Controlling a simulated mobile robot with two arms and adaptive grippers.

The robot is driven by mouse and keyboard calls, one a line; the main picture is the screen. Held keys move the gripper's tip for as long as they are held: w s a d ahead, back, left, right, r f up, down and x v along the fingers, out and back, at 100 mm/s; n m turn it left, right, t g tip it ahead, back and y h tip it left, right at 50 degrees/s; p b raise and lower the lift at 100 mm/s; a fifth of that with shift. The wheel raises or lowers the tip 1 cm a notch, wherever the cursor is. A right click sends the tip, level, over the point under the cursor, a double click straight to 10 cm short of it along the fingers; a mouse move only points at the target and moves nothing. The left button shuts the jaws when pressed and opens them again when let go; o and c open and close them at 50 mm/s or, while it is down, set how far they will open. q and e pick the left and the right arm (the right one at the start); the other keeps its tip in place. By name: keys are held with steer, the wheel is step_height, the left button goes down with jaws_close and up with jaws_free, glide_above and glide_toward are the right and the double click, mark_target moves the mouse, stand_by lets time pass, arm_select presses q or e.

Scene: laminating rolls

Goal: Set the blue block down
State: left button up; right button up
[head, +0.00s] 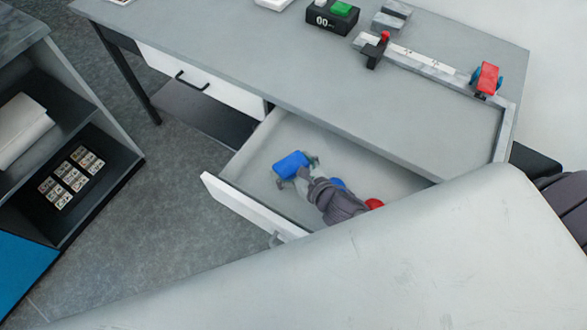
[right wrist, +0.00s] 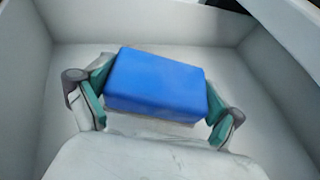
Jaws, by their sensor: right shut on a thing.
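The blue block (head: 291,165) is held between the fingertips of my right gripper (head: 296,169), inside the open drawer (head: 232,208) of the grey desk. In the right wrist view the fingers (right wrist: 158,101) grip the two ends of the blue block (right wrist: 155,86), and the pale drawer walls stand around it. The block looks slightly tilted in that view. I cannot tell whether it touches the drawer floor. My left gripper is not in view.
The desk top (head: 300,75) holds a black box with a green button (head: 341,8), a rail (head: 420,62) and a red clamp-like part (head: 487,78). A dark shelf with cards (head: 72,178) stands at left. A red item (head: 374,203) shows beside my right arm.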

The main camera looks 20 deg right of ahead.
mark_target(292, 173)
steer(key=shift+f+b, duration=0.4)
steer(key=shift+f, duration=1.5)
steer(key=shift+f, duration=0.15)
steer(key=o, duration=0.8)
steer(key=shift+s+r, duration=0.1)
steer(key=shift+r, duration=0.15)
steer(key=v, duration=1)
steer(key=shift+s+d+r, duration=0.1)
steer(key=shift+s, duration=0.2)
steer(key=shift+s+d+r, duration=0.15)
steer(key=shift+s+r, duration=0.1)
steer(key=shift+s, duration=0.25)
